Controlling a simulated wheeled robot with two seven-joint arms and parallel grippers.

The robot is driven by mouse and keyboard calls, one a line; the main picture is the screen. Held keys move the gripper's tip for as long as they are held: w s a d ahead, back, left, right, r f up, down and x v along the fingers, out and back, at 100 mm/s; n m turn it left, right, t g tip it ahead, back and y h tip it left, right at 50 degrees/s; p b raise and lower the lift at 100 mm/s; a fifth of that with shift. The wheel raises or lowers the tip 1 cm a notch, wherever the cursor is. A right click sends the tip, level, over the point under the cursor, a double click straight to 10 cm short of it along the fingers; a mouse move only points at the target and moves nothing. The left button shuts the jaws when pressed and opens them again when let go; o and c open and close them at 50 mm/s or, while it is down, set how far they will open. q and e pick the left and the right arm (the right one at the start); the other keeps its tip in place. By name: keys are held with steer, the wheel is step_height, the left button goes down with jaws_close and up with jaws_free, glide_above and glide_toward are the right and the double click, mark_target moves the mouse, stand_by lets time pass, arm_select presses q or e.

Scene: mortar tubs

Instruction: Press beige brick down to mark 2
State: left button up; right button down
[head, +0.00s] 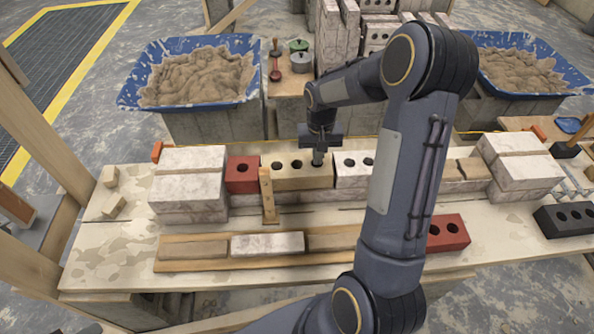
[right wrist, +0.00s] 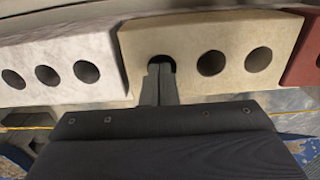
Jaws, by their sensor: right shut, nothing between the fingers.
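The beige brick (head: 292,182), with a row of round holes in its top, lies in the wall course between a red brick (head: 241,175) and a white brick (head: 351,176). A small upright wooden piece (head: 267,190) stands in front of its left end; I cannot read marks on it. My right gripper (head: 318,160) points down at the beige brick's right-end hole, shut and empty. In the right wrist view its fingertips (right wrist: 161,70) overlap that hole in the beige brick (right wrist: 232,32); I cannot tell whether they touch or enter it. My left gripper is out of view.
White block stacks (head: 188,196) (head: 520,172) stand at both wall ends. A yellow string (head: 380,132) runs behind the wall. Bricks lie on a front board (head: 190,265); a red brick (head: 449,232) lies right. Mortar tubs (head: 255,70) (head: 560,60) stand behind.

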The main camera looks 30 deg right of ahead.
steer(key=shift+f, duration=0.15)
stand_by(0.4)
steer(key=shift+r+p, duration=1.8)
steer(key=shift+r, duration=0.75)
